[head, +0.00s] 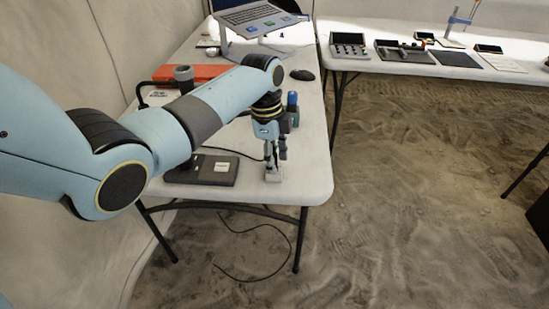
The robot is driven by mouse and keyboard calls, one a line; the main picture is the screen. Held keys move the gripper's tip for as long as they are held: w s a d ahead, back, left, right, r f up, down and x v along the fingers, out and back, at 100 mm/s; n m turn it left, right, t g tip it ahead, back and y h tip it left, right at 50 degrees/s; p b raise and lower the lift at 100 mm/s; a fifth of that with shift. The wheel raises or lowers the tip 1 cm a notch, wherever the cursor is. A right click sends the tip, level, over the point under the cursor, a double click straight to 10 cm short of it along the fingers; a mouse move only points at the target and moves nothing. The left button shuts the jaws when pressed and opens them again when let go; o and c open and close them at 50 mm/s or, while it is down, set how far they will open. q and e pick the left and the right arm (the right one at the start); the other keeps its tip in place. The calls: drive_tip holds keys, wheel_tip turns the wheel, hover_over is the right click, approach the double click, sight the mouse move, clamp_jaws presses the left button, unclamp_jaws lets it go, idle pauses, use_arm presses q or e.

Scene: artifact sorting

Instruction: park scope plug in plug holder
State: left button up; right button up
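My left gripper (274,158) points down at the front right corner of the near white table. Its fingertips are right at a small pale grey block (273,175), which looks like the plug holder. A thin black cable (225,150) runs over the tabletop to the fingers. The scope plug itself is too small and too covered by the fingers to make out. I cannot tell whether the fingers grip it or whether it sits in the holder. My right gripper is not in view.
An orange case (210,72), a laptop (250,14) and a mouse (302,75) are farther back. Another table (400,66) holds trays.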

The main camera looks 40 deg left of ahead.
use_arm(q)
wheel_tip(320, 180, up, 12)
drive_tip(key=a+p, duration=0.1)
drive_tip(key=shift+s+a, duration=0.2)
drive_tip(key=shift+f, duration=0.15)
